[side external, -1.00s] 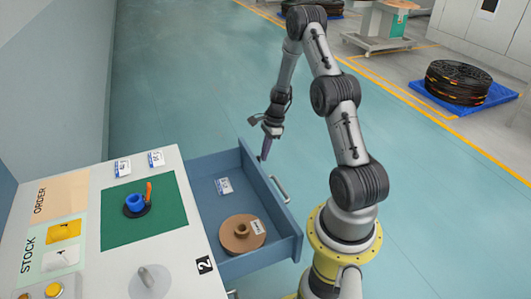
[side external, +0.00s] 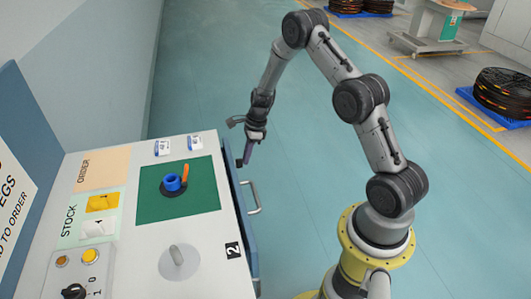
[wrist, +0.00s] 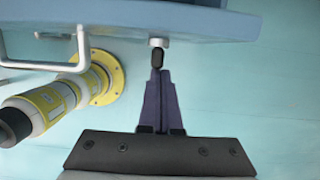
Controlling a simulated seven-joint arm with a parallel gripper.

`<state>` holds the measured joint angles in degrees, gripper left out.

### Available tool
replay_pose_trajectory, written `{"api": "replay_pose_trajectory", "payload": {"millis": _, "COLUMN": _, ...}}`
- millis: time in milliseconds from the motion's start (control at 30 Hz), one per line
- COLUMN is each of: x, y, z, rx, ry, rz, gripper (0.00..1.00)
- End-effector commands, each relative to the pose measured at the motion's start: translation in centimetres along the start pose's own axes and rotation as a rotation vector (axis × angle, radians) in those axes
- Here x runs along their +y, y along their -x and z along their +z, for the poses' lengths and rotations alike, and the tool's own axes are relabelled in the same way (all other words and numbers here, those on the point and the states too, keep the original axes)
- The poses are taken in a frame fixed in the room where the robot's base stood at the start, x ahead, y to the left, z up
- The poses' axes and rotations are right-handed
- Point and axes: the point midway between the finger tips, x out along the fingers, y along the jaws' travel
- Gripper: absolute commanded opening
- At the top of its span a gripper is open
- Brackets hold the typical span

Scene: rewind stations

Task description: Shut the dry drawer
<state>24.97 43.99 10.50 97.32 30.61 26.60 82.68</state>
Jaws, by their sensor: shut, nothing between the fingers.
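The blue-grey drawer (side external: 238,205) sits almost flush with the bench's right side, with only a narrow strip of it showing past the top. Its inside and contents are hidden. Its pale bar handle (side external: 254,198) faces the floor side. My gripper (side external: 243,163) is shut and empty, pointing down by the far end of the drawer front. In the wrist view, my gripper (wrist: 157,62) has its dark fingertips right at a small white knob below the blue drawer front (wrist: 200,25); I cannot tell whether they touch. The handle also shows there (wrist: 40,65).
The bench top (side external: 205,255) holds a green mat (side external: 205,200) with a blue spool core (side external: 172,183) and orange piece, and a grey peg disc (side external: 179,262). Another handle (side external: 257,286) shows lower down.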

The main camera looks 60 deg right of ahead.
Motion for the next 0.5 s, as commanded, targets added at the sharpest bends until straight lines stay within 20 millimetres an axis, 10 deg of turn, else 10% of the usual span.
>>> {"api": "replay_pose_trajectory", "payload": {"millis": 500, "x": 0.0, "y": -1.0, "z": 4.0, "rx": -0.001, "ry": -0.001, "rz": 0.000, "gripper": 0.00}}
